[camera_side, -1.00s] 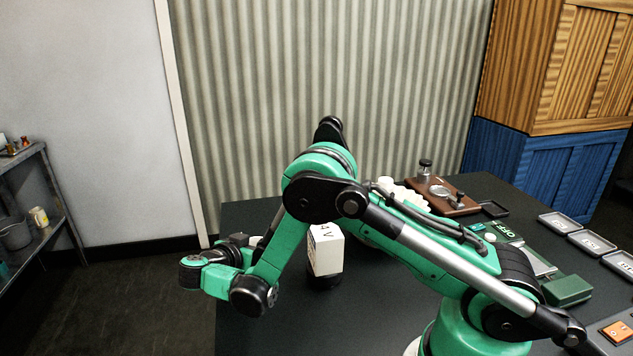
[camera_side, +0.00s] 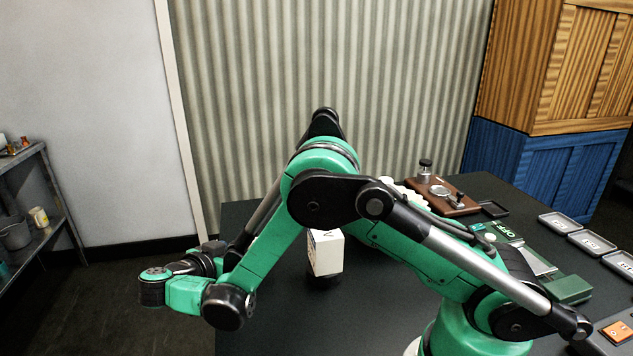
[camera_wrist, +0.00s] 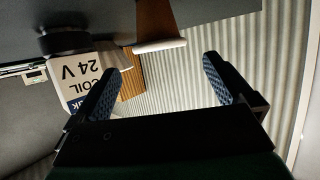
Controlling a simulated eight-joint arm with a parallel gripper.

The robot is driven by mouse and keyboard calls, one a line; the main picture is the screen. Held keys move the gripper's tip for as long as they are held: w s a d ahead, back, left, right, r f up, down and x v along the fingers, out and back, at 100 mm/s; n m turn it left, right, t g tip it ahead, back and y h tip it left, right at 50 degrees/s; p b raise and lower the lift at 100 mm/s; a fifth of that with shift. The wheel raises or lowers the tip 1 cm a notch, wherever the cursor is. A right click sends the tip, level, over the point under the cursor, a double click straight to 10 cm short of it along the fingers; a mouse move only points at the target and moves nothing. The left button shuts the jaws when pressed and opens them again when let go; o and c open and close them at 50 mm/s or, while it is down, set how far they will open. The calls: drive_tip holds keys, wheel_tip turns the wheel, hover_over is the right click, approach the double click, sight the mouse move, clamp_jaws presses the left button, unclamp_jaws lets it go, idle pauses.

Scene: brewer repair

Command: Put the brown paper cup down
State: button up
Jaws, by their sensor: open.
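The brown paper cup (camera_wrist: 157,20) shows at the top of the wrist view, which is upside down. It stands on the dark table with its white rim (camera_wrist: 160,46) facing away from the tabletop. My gripper (camera_wrist: 161,65) is open, with its two dark ridged fingers wide apart. Nothing is between them, and the cup is beyond the fingertips, apart from them. In the side view the cup cannot be made out, and my arm hides the fingers.
A white box marked COIL 24 V (camera_side: 325,254) stands on a black base near my arm; it also shows in the wrist view (camera_wrist: 78,78). A brown board with fittings (camera_side: 443,196), grey trays (camera_side: 560,224) and a green device (camera_side: 568,290) lie at the right.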

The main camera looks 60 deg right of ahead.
drive_tip(key=v, duration=0.4)
drive_tip(key=shift+a+r, duration=0.15)
drive_tip(key=shift+a, duration=0.15)
drive_tip(key=shift+a+r, duration=0.15)
drive_tip(key=shift+a, duration=0.05)
drive_tip(key=s+d+r+n+t+y, duration=0.1)
drive_tip(key=s+d+r+n+y, duration=0.1)
drive_tip(key=d+r+n+y, duration=0.45)
drive_tip(key=s+a+n+t+y, duration=0.3)
drive_tip(key=s+n+t+y, duration=0.1)
drive_tip(key=s+n+y, duration=0.3)
drive_tip(key=shift+s+n, duration=1.1)
drive_tip(key=shift+n, duration=0.35)
drive_tip(key=shift+a+r, duration=0.1)
drive_tip(key=shift+r, duration=0.05)
